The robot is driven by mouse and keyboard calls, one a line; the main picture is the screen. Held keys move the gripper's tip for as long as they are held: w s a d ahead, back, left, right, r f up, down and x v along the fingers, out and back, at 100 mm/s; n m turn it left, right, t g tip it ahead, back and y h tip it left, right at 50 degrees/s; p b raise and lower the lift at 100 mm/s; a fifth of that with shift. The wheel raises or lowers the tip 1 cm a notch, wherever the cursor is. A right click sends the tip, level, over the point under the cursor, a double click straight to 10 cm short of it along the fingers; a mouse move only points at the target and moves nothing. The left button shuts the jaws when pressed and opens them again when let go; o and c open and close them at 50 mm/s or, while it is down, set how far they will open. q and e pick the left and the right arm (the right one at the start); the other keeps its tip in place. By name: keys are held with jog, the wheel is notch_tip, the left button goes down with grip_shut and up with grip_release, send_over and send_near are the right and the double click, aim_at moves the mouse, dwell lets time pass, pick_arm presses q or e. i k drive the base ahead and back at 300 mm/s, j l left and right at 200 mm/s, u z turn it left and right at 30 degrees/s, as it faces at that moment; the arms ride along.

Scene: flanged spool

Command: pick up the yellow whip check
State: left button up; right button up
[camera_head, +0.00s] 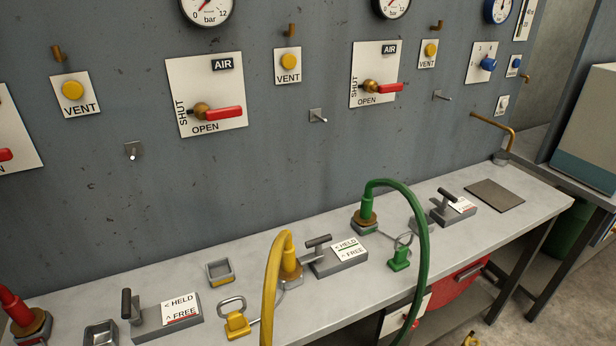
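The yellow whip check (237,327) appears to be the yellow block with a grey metal loop on top. It lies on the bench near the lower middle, left of the yellow hose (269,290). A thin cable seems to run from it toward the hose's end fitting, partly hidden by the hose. The yellow hose arches up from a brass and yellow fitting (290,262) on the bench and leaves the bottom of the view. Neither of my grippers shows in the head view.
A HELD/FREE lever block (166,316) and an empty small tray (219,273) stand near the whip check. A green hose (421,250) with a green block (399,259) stands to the right. The wall carries valves, gauges and pegs. A flat dark plate (495,196) lies at the bench's right.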

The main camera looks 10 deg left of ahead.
aim_at(234, 316)
jog(key=u, duration=0.9)
